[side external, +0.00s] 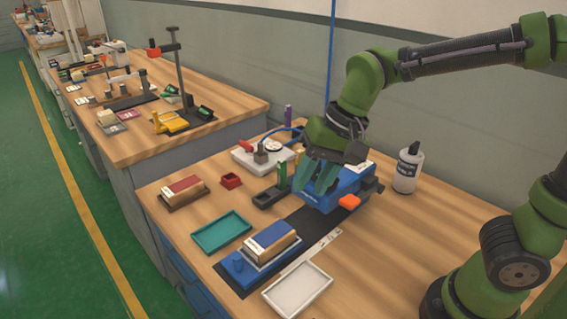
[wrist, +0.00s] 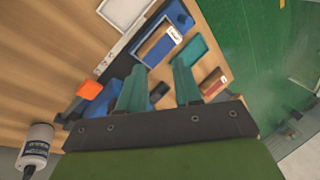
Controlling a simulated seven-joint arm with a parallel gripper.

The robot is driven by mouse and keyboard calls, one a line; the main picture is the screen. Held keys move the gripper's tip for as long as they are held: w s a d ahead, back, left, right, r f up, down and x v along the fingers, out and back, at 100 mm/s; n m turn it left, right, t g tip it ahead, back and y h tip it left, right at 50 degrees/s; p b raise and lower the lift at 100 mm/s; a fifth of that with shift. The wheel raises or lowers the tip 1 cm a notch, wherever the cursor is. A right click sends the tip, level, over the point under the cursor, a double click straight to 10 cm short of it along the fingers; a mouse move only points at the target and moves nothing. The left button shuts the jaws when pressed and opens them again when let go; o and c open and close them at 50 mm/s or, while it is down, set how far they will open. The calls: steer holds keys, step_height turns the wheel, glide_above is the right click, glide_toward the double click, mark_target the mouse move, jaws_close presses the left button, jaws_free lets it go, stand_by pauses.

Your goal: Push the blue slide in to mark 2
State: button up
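A blue machine housing (side external: 340,190) with an orange knob (side external: 349,202) stands at the far end. My gripper (side external: 324,190) hangs by the housing, apart from the slide. Its teal fingers are spread and empty in the wrist view (wrist: 158,66), where the slide (wrist: 179,15) also shows.
A teal tray (side external: 221,232) and a white tray (side external: 297,290) flank the slide. A red-topped block (side external: 183,190), a small red box (side external: 231,181) and a black holder with a green post (side external: 270,197) stand left of the track. A white bottle (side external: 408,168) stands at the right.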

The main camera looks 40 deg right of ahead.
mark_target(237, 255)
steer(key=w+a+f+m+g+h, duration=0.15)
steer(key=w+a+m, duration=0.4)
steer(key=m, duration=0.65)
steer(key=w+a+f+m+g+h, duration=0.15)
steer(key=w+a+m, duration=0.35)
steer(key=m, duration=0.6)
steer(key=f, duration=0.5)
steer(key=s+a+f, duration=0.1)
steer(key=f, duration=1)
steer(key=shift+s+a, duration=0.15)
steer(key=shift+s, duration=0.1)
steer(key=shift+c, duration=0.3)
jaws_close()
